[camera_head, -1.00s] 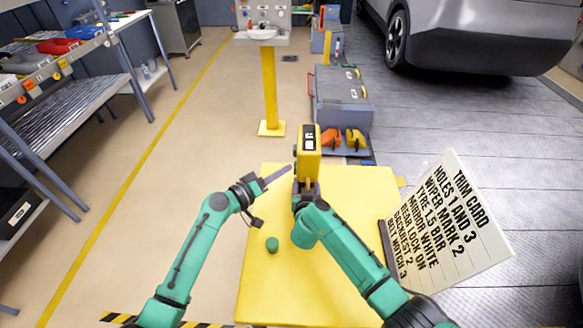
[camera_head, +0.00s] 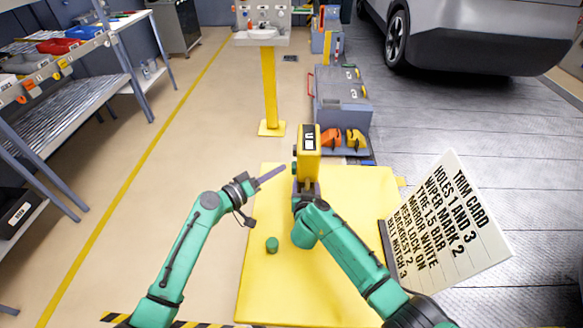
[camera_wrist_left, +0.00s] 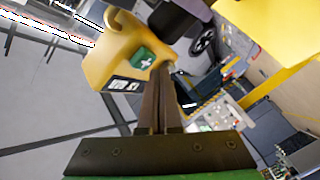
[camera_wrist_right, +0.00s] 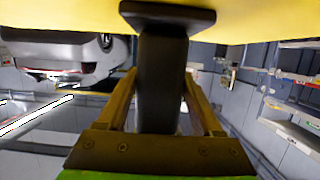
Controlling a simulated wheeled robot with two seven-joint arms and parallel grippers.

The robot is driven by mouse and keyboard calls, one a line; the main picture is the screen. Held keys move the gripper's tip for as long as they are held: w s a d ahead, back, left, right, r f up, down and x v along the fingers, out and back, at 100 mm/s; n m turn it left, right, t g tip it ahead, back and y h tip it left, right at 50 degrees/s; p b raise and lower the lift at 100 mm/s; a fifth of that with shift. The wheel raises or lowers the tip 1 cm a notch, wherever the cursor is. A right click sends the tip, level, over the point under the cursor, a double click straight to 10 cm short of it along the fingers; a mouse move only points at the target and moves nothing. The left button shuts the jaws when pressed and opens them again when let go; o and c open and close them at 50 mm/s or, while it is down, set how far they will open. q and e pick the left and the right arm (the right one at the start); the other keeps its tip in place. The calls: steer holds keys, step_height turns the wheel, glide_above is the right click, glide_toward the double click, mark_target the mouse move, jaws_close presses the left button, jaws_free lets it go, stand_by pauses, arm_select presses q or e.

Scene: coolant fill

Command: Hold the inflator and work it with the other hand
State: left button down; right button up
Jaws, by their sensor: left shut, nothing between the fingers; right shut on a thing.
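The inflator (camera_head: 309,141) is yellow with a small display on top and a dark handle (camera_wrist_right: 162,85). My right gripper (camera_head: 307,186) is shut on that handle and holds the inflator upright over the yellow surface. In the right wrist view the fingers sit on both sides of the handle. My left gripper (camera_head: 282,169) is shut and empty, just left of the inflator. In the left wrist view its fingertips (camera_wrist_left: 168,68) appear near the green plus button (camera_wrist_left: 143,58), with a visible gap in the head view. The display (camera_wrist_left: 120,85) is too small to read surely.
A white trim card (camera_head: 450,220) at the right reads "TYRE 1.5 BAR" among other lines. A small green cylinder (camera_head: 272,245) stands on the yellow table (camera_head: 260,290). A grey cart (camera_head: 343,97) and a yellow-posted sink (camera_head: 269,90) stand beyond.

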arm_select(q)
steer(key=a, duration=0.5)
stand_by(0.5)
stand_by(1.3)
arm_select(e)
steer(key=o, duration=1.2)
arm_select(q)
steer(key=shift+f, duration=0.1)
arm_select(e)
steer(key=shift+o, duration=0.2)
steer(key=v, duration=1.2)
